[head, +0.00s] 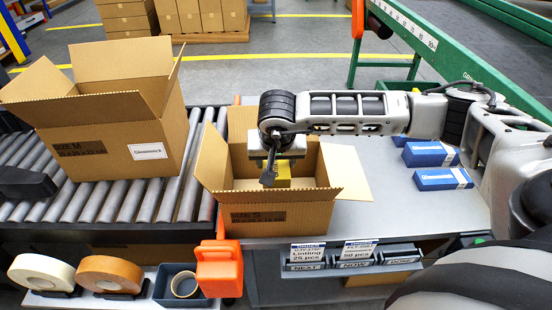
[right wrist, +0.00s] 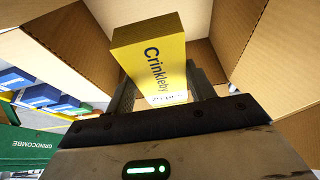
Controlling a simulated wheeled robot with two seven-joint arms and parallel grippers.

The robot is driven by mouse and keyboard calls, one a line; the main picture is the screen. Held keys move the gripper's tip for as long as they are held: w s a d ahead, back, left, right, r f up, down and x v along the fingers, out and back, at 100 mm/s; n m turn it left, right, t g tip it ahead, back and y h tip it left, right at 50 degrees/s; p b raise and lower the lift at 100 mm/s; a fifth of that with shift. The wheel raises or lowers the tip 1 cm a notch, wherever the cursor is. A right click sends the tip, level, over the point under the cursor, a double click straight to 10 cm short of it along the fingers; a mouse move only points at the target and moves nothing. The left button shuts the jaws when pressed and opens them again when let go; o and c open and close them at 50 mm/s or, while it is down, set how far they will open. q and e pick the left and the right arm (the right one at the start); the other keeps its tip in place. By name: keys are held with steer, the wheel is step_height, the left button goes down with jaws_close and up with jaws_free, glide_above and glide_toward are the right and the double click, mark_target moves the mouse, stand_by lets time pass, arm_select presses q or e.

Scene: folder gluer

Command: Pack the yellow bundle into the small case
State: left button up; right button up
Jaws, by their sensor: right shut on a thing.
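The small case is an open brown carton marked SIZE S (head: 300,218) at the middle of the head view, its flaps spread outward. My right gripper (head: 270,170) points down into its opening. It is shut on the yellow bundle (head: 283,174), which is partly hidden by the gripper in the head view. In the right wrist view the yellow bundle (right wrist: 150,60), lettered Crinkleby, sits between the fingers with cardboard walls (right wrist: 215,25) around it. I cannot tell whether the bundle touches the case floor. My left gripper is not in view.
A larger open carton marked SIZE M (head: 125,135) stands on the roller conveyor (head: 185,190) to the left. Blue packs (head: 430,154) lie on the grey table (head: 395,205) right of the small case. An orange tape dispenser (head: 219,268) and tape rolls (head: 110,272) sit in front.

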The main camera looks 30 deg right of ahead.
steer(key=o, duration=1.1)
steer(key=v, duration=1.6)
